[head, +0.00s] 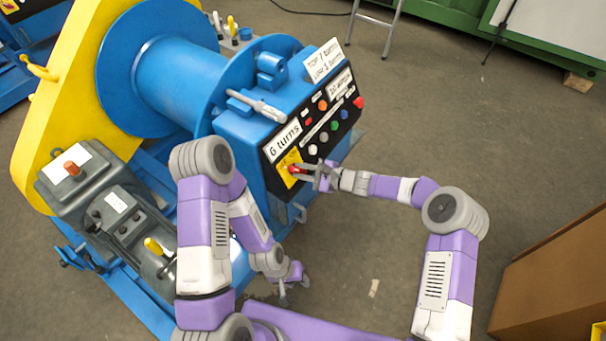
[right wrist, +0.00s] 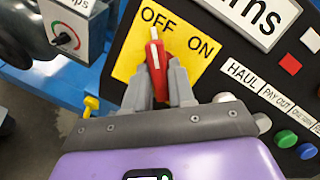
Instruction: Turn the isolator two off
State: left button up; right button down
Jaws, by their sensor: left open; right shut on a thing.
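A red switch handle (right wrist: 157,70) sits on a yellow plate (right wrist: 130,62) lettered OFF and ON at the end of the black control panel. My right gripper (right wrist: 160,88) is shut on the handle from both sides. The handle's white-marked tip points up toward the word OFF, away from ON. In the head view the red handle (head: 293,169) is partly hidden by my right gripper (head: 308,172). No isolator number is readable on the plate. My left gripper (head: 292,290) hangs open and empty, low in front of the blue machine, away from the panel.
The black panel (head: 268,152) carries several coloured buttons and a "6 turns" sign (head: 284,138). A grey gearbox (head: 75,190) and blue drum (head: 170,85) stand to the left. A brown box (head: 550,280) is at lower right.

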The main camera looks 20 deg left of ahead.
jog(key=shift+n+b, duration=0.3)
jog(key=shift+n, duration=0.4)
jog(key=shift+r, duration=0.1)
jog(key=c, duration=1)
grip_release()
jog(key=shift+c, duration=0.2)
jog(key=p+v, duration=0.2)
jog(key=v, duration=0.5)
jog(key=shift+d, duration=0.25)
jog(key=shift+w+r, duration=0.1)
